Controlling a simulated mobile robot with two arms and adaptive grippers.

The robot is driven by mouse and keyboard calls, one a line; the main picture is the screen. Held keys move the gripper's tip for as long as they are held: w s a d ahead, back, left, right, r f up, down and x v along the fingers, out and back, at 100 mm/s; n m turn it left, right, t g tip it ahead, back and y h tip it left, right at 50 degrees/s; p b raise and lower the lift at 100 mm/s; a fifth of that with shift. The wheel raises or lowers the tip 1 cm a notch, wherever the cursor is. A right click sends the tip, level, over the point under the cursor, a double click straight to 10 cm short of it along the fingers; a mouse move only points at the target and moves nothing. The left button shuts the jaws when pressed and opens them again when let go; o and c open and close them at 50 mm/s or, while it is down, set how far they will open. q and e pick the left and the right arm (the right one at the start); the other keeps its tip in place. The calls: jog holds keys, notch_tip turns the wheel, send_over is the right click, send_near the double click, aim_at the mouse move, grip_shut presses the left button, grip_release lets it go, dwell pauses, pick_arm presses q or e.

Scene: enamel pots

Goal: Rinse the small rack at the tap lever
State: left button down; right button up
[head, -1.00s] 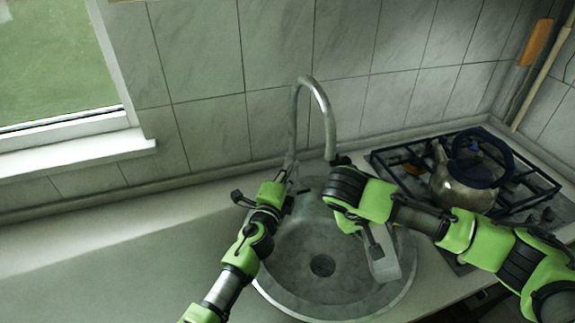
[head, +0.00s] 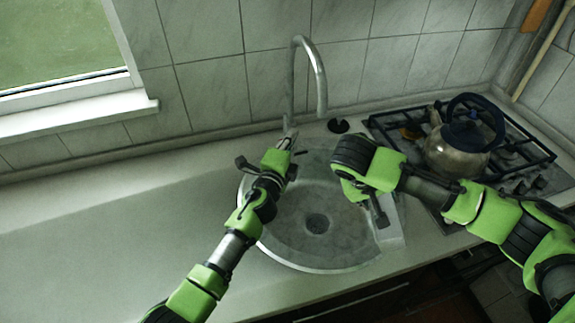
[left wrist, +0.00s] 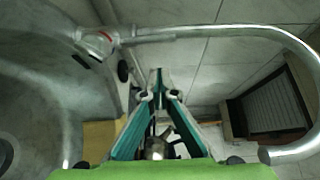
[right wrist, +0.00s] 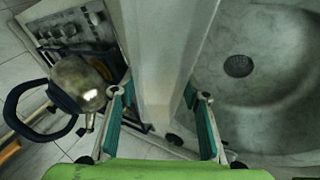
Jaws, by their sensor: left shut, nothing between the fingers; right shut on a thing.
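The small rack shows as a pale grey, flat-sided piece (right wrist: 165,45) between the fingers of my right gripper (right wrist: 162,100). In the head view the rack (head: 391,232) is over the right side of the sink, partly covered by my right gripper (head: 379,214). My right gripper is shut on it. My left gripper (head: 289,143) is shut and empty beside the foot of the tap (head: 318,75). The left wrist view shows its fingertips (left wrist: 158,78) together below the spout, near the tap body (left wrist: 97,40).
The round sink (head: 318,258) has its drain (head: 317,223) in the middle. A kettle (head: 455,160) stands on the gas hob (head: 525,155) at the right. A small dark round thing (head: 338,126) sits right of the tap. The counter (head: 100,235) at the left is clear.

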pick_arm(q)
jog(key=v, duration=0.9)
jog(key=shift+a+f, duration=0.2)
jog(key=shift+a, duration=0.2)
